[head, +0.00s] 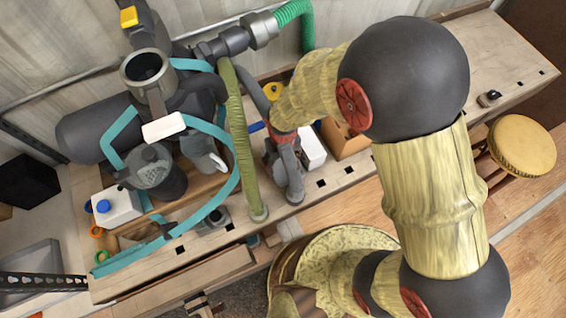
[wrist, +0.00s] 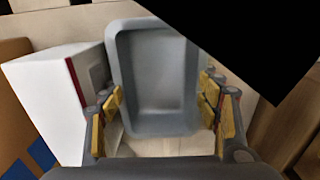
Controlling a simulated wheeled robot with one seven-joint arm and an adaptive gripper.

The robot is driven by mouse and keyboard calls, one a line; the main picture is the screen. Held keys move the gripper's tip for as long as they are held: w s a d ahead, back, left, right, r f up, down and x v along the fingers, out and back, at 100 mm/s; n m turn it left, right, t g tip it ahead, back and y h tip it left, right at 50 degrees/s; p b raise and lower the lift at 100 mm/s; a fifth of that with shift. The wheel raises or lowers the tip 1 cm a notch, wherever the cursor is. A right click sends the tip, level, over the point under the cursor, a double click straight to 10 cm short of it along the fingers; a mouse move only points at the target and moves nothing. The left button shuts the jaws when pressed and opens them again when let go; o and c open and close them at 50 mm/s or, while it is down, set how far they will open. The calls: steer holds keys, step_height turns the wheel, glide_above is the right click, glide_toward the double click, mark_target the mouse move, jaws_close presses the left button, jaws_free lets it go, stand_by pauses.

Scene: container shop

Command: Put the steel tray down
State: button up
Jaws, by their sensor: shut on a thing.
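The steel tray (wrist: 160,70) is a grey, rectangular, shallow-walled tray, seen in the wrist view with its hollow toward the camera. My gripper (wrist: 162,100) has its yellow-padded fingers on either side of the tray's near part and is shut on it. Pale wood shows just below the tray's near end; I cannot tell whether the tray touches the bench. In the head view my arm reaches down to the workbench (head: 335,184), and the tray is not clearly made out there.
A white box (wrist: 45,95) stands close left of the tray, with a brown box (wrist: 15,60) beyond it. The head view shows a brown box (head: 343,138), machinery with hoses (head: 150,100) at left, and a round stool (head: 522,146) at right. The bench's right end is mostly clear.

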mark_target(283, 167)
steer(key=o, duration=1)
steer(key=shift+o, duration=0.2)
step_height(283, 167, up, 12)
steer(key=p, duration=0.4)
steer(key=w+d+r+m+t, duration=0.1)
steer(key=d+r, duration=0.4)
steer(key=r, duration=0.2)
steer(key=w+d+r+m+t, duration=0.1)
steer(key=d+r+m, duration=0.1)
steer(key=d+r, duration=0.4)
steer(key=s+d+r+m+t, duration=0.3)
steer(key=s+d+r, duration=0.6)
steer(key=d+r, duration=0.2)
step_height(283, 167, up, 3)
steer(key=shift+s+d+f+t, duration=0.1)
steer(key=shift+s+d+t, duration=0.2)
steer(key=shift+d, duration=0.1)
